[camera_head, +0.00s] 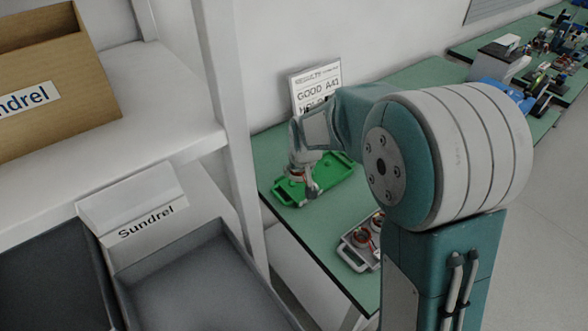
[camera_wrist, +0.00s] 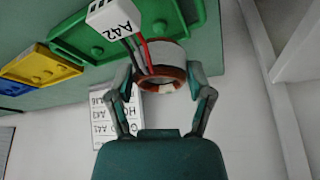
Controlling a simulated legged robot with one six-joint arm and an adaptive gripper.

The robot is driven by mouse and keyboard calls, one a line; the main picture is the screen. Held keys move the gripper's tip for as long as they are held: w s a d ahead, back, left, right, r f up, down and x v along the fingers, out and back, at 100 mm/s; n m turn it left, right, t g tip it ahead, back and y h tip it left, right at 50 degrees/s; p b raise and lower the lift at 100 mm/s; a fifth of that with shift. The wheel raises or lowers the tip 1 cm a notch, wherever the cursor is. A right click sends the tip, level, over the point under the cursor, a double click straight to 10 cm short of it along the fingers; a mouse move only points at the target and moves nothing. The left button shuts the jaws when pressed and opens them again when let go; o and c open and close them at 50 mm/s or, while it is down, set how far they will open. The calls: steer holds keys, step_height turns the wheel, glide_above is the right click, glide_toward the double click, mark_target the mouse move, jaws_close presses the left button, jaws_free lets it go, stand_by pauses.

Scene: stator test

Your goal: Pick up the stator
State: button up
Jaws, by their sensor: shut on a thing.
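The stator (camera_wrist: 163,84) is a white ring with a copper-coloured inside, seen between the fingers in the wrist view. Red and black wires run from it to a white connector (camera_wrist: 113,18) marked A42. My gripper (camera_wrist: 164,76) is shut on the stator, one finger on each side. In the head view my gripper (camera_head: 306,186) is over the green tray (camera_head: 342,172), and the stator in it is too small to make out clearly. I cannot tell whether the stator touches the tray.
A grey tray (camera_head: 347,250) with orange-red ringed parts sits nearer on the green table (camera_head: 290,222). A printed sign (camera_head: 318,83) stands at the wall. Yellow (camera_wrist: 40,68) and blue (camera_wrist: 12,87) trays show in the wrist view. A white shelf post (camera_head: 236,110) stands left of the table.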

steer(key=s+d+r, duration=0.1)
steer(key=s+r, duration=0.2)
steer(key=s, duration=0.4)
steer(key=shift+s+d+r, duration=0.2)
steer(key=shift+d, duration=0.2)
steer(key=shift+s, duration=0.1)
